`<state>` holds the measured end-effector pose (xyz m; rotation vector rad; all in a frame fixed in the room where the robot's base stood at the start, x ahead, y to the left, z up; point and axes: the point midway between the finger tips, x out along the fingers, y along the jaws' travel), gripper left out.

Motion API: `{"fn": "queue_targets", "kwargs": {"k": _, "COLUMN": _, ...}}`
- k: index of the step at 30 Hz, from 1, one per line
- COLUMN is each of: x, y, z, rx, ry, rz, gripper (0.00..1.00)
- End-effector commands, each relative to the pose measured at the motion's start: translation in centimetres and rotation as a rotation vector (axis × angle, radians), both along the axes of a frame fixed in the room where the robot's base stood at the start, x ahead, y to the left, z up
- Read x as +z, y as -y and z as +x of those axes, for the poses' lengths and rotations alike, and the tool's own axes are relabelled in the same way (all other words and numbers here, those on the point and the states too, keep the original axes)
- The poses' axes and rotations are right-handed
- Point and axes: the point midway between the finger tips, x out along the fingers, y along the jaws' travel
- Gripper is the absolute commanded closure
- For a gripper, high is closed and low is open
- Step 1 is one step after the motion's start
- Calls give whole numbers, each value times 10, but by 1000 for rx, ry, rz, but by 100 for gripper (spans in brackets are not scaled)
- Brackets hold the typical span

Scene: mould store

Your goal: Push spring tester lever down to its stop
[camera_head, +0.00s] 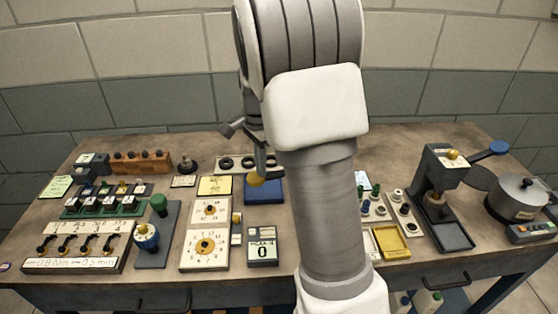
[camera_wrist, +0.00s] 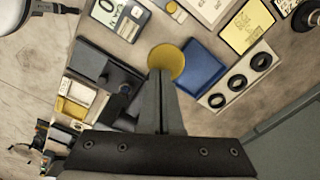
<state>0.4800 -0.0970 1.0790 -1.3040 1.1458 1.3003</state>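No label marks the spring tester. A black device (camera_wrist: 105,75) shows left of my fingers in the wrist view. My arm hides that spot in the head view. A round yellow pad (camera_wrist: 165,62), perhaps its lever end, lies beyond my fingertips, beside the blue tray (camera_wrist: 200,68). The pad also shows in the head view (camera_head: 256,180). My gripper (camera_wrist: 161,75) looks shut, fingers together with nothing between them. Its tips overlap the pad's edge in the picture; I cannot tell whether they touch. The pad's link to the device is hidden.
A black press-like stand (camera_head: 455,235) with a blue-ended lever (camera_head: 498,147) stands at the right, near a grey pot (camera_head: 518,197). A panel with black rings (camera_wrist: 235,80) lies beside the blue tray. Dial boxes (camera_head: 205,246) and a counter (camera_head: 263,252) stand in front.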

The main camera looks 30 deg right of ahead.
Motion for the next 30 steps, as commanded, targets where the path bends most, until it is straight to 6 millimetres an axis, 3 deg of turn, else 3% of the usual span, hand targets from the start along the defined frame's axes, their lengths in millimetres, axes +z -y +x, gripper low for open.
{"fn": "queue_targets", "kwargs": {"k": 30, "x": -13, "y": -1, "z": -3, "rx": -1, "ry": -11, "rz": 2, "gripper": 100}}
